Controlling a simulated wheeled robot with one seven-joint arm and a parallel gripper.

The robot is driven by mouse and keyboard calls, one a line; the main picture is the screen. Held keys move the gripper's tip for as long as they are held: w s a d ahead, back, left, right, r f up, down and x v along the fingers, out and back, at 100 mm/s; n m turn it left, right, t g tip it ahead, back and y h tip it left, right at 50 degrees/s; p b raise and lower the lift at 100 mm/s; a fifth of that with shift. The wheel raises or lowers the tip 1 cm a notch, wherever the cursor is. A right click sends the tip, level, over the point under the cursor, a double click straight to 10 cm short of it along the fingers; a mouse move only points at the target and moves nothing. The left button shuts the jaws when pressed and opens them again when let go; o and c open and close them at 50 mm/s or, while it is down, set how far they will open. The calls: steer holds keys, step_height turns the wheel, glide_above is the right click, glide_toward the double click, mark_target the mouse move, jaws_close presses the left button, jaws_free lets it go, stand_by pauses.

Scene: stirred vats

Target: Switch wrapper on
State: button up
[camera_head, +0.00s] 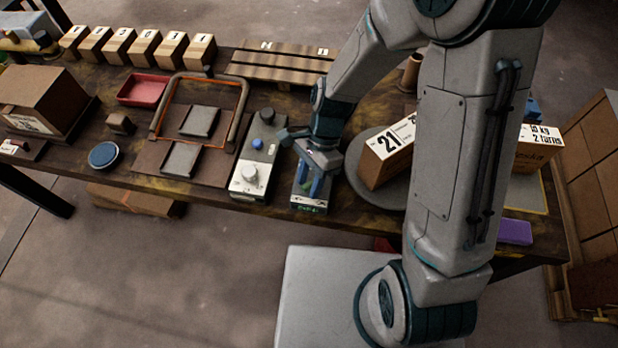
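A small grey control box (309,203) with a dark front and a small green display stands at the table's front edge. A green part shows on its top, partly hidden by my gripper. My gripper (309,187) points down over this box, its two blue fingers apart with nothing held between them. I cannot tell whether the fingertips touch the box. Right of it is a round grey turntable (362,188), bearing a cardboard box labelled 21 (385,152). My arm hides much of the turntable.
Left of the gripper is a pale control panel (252,178) with a knob and a blue button. Farther left are an orange-edged frame (240,103), a red tray (143,90) and a blue round pad (103,155). Wooden blocks line the back. A purple block (515,232) lies right.

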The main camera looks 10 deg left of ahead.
jaws_close()
steer(key=shift+n, duration=0.3)
steer(key=n+h, duration=0.1)
steer(key=n, duration=0.2)
steer(key=shift+n+h+p, duration=0.3)
steer(key=shift+p, duration=0.05)
steer(key=n+h, duration=0.2)
steer(key=n, duration=0.2)
steer(key=shift+s, duration=0.1)
steer(key=n+h, duration=0.1)
steer(key=n, duration=0.2)
steer(key=n+t+h+b, duration=0.1)
steer(key=n, duration=0.1)
steer(key=shift+d+n, duration=0.1)
steer(key=shift+n, duration=0.3)
steer(key=shift+d+n+t+h+b, duration=0.1)
steer(key=shift+n+t+h+b, duration=0.5)
steer(key=shift+n, duration=1.3)
